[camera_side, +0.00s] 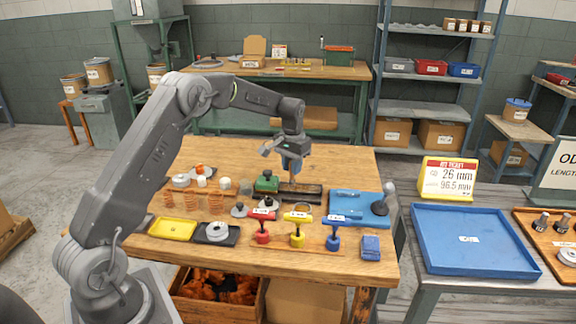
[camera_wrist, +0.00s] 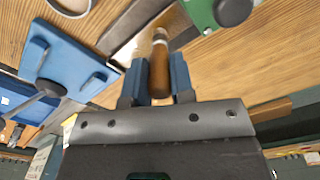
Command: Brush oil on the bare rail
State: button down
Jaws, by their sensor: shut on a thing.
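My gripper (camera_side: 291,163) is above the middle of the wooden workbench, pointing down. In the wrist view its blue fingers (camera_wrist: 159,82) are shut on a brush with a brown wooden handle (camera_wrist: 159,76) and a pale metal collar. The brush's lower end reaches down toward a dark, narrow rail base (camera_side: 309,193) on the bench. Whether the bristles touch it I cannot tell. In the wrist view a grey metal strip (camera_wrist: 130,22) runs beside the brush. I cannot make out any oil on it.
A green block with a black knob (camera_side: 267,182) stands just left of the brush. A blue plate with a lever (camera_side: 352,203) is to the right. In front are springs (camera_side: 188,200), a yellow tray (camera_side: 172,229) and a stand of coloured T-handles (camera_side: 297,240).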

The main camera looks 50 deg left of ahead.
jog(key=shift+w+d, duration=2.7)
jog(key=shift+d, duration=0.05)
jog(key=shift+r, duration=0.1)
notch_tip(320, 180, up, 7)
dwell(0.3)
dwell(0.4)
